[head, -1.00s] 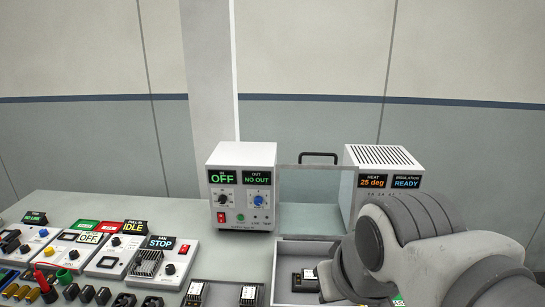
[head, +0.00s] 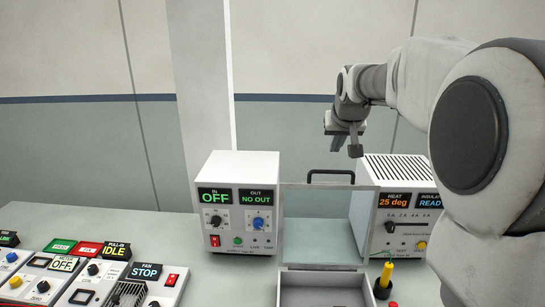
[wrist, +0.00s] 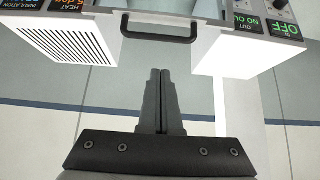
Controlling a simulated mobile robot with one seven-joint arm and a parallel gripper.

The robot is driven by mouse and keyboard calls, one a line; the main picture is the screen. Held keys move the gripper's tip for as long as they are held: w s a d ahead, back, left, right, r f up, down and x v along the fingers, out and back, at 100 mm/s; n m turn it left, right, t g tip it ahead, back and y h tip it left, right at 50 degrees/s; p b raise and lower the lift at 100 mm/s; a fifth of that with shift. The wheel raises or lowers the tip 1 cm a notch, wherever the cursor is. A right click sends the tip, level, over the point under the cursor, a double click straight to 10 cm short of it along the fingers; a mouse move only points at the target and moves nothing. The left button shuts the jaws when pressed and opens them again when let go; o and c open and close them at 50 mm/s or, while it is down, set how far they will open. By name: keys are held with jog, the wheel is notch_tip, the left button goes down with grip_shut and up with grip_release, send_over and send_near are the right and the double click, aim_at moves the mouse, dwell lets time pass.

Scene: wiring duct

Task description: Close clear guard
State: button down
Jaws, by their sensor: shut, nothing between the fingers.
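The clear guard (head: 318,228) is a see-through panel between the two white instrument boxes, with a black bar handle (head: 330,173) along its top edge. The handle also shows in the wrist view (wrist: 158,37). My gripper (head: 346,151) is above the handle in the head view, slightly to its right, with its fingers pointing down. In the wrist view my gripper (wrist: 160,73) has its fingers together and empty, with a visible gap between their tips and the handle. The guard appears raised upright; its lower edge is hard to make out.
The left box (head: 238,165) reads OFF and NO OUT. The right box (head: 408,170) reads 25 deg and stands close to the guard. A grey tray (head: 318,272) lies in front. A yellow-handled tool (head: 386,274) stands at right, and several switch modules (head: 92,272) at left.

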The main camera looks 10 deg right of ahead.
jog(key=p+x, duration=0.1)
jog(key=x, duration=0.2)
jog(key=s+x, duration=0.1)
jog(key=x, duration=0.2)
jog(key=f+p+x, duration=0.1)
jog(key=x, duration=0.1)
jog(key=shift+w+d+f+p, duration=0.1)
jog(key=shift+d+f+p, duration=0.1)
jog(key=shift+f+p, duration=0.15)
jog(key=shift+f, duration=0.1)
dwell(0.6)
